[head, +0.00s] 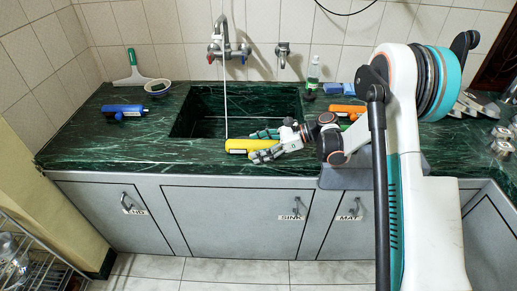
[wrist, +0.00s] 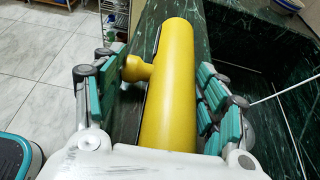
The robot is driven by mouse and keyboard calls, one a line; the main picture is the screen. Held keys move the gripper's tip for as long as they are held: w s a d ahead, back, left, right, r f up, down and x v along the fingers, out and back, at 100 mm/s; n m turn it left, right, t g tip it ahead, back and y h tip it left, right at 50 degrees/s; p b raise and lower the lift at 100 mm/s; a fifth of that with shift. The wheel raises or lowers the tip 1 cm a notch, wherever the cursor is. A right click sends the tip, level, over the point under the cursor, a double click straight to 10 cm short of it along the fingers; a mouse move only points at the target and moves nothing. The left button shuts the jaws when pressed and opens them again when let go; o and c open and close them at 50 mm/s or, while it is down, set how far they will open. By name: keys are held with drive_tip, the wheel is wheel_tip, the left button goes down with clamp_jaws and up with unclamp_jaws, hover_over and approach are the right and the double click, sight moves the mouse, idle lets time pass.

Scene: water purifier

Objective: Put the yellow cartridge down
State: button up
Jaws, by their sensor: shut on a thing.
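The yellow cartridge (head: 246,145) is a cylinder with a short side stub. It lies level at the front edge of the green marble counter, in front of the sink. In the wrist view the yellow cartridge (wrist: 170,85) runs lengthwise between the pads of my gripper (wrist: 160,98), its stub toward the left finger. My gripper (head: 270,147) is shut on its right part in the head view. I cannot tell whether its underside touches the counter.
The sink basin (head: 235,112) opens just behind the cartridge. A blue cartridge (head: 124,111) lies on the left of the counter (head: 100,148), near a bowl (head: 158,87) and squeegee (head: 132,70). An orange cartridge (head: 347,109) lies right of the sink. The front left counter is clear.

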drive_tip(key=o, duration=1.2)
drive_tip(key=shift+o, duration=0.2)
drive_tip(key=shift+d+r, duration=0.15)
drive_tip(key=shift+d, duration=0.05)
drive_tip(key=p+v, duration=0.3)
drive_tip(key=v, duration=0.8)
drive_tip(key=shift+d+r, duration=0.25)
